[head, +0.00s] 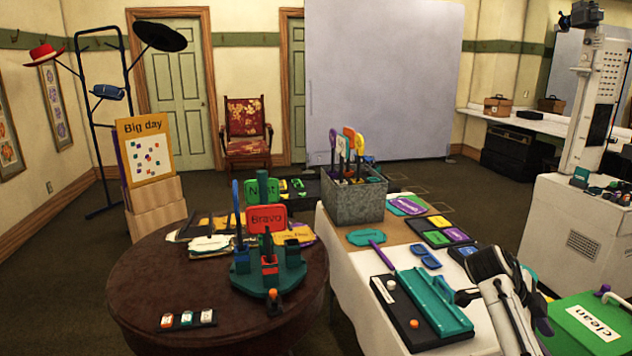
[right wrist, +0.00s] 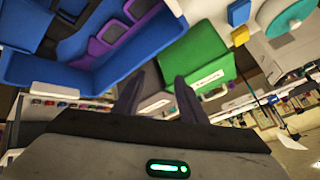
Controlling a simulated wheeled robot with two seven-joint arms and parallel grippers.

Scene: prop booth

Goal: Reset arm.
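My right gripper (right wrist: 158,82) shows in the right wrist view with its two dark fingers apart and nothing between them. In the head view my right arm comes in at the lower right, beside the teal tray (head: 428,300) on the white-covered table; its fingertips are hard to make out there. A large blue object (right wrist: 95,60) and a green box (right wrist: 195,55) with a white label lie beyond the fingers in the wrist view. I do not see my left gripper in the head view.
A round brown table (head: 140,280) holds a teal stand with signs (head: 268,265). A grey metal bin (head: 355,203) of props stands on the white-covered table (head: 345,275). A green "clean" box (head: 590,325) is at the lower right. Open floor lies behind, before the grey screen (head: 385,80).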

